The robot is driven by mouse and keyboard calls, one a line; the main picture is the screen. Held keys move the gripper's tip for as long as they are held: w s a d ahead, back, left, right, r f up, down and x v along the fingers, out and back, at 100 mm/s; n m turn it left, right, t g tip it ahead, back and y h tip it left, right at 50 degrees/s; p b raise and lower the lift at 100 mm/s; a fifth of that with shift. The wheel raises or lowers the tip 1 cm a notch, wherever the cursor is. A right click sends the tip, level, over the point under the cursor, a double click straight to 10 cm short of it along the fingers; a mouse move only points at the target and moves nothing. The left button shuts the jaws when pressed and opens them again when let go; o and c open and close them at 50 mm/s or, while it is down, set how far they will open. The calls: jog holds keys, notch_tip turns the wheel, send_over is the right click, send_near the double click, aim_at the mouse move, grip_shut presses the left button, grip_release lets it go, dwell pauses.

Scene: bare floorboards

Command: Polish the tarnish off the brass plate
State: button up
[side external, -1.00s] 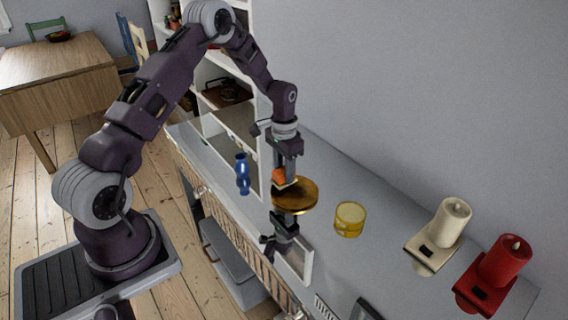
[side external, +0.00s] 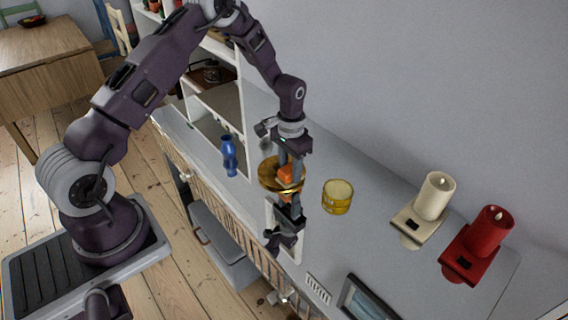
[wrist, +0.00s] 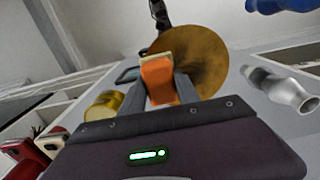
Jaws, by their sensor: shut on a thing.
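The brass plate (side external: 268,181) is a round golden-brown disc held up above the counter. It shows mottled brown in the wrist view (wrist: 208,58). A dark clamp-like stand (side external: 286,232) is below it; whether it grips the plate is hidden. My gripper (side external: 291,168) points down and is shut on an orange block (side external: 286,175) with a cream pad on its end. In the wrist view my gripper (wrist: 160,90) has a finger on each side of the orange block (wrist: 159,82). The cream pad overlaps the plate's edge; I cannot tell whether it touches.
A yellow cup (side external: 337,197) stands right of the plate, a blue vase (side external: 229,156) left. A cream candle (side external: 435,196) and red candle (side external: 488,231) sit on holders farther right. A framed picture (side external: 366,300) lies near the front edge. The grey counter between cup and candles is clear.

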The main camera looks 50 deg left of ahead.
jog(key=shift+a, duration=4.3)
jog(key=shift+w+d, duration=0.1)
jog(key=shift+w, duration=0.35)
jog(key=shift+w+d, duration=0.1)
jog(key=shift+d, duration=0.1)
jog(key=shift+w+d, duration=0.1)
jog(key=shift+d, duration=3.7)
jog(key=shift+a, duration=3.9)
jog(key=shift+a+r, duration=0.2)
notch_tip(320, 180, up, 8)
jog(key=shift+f, duration=0.15)
jog(key=shift+d, duration=0.1)
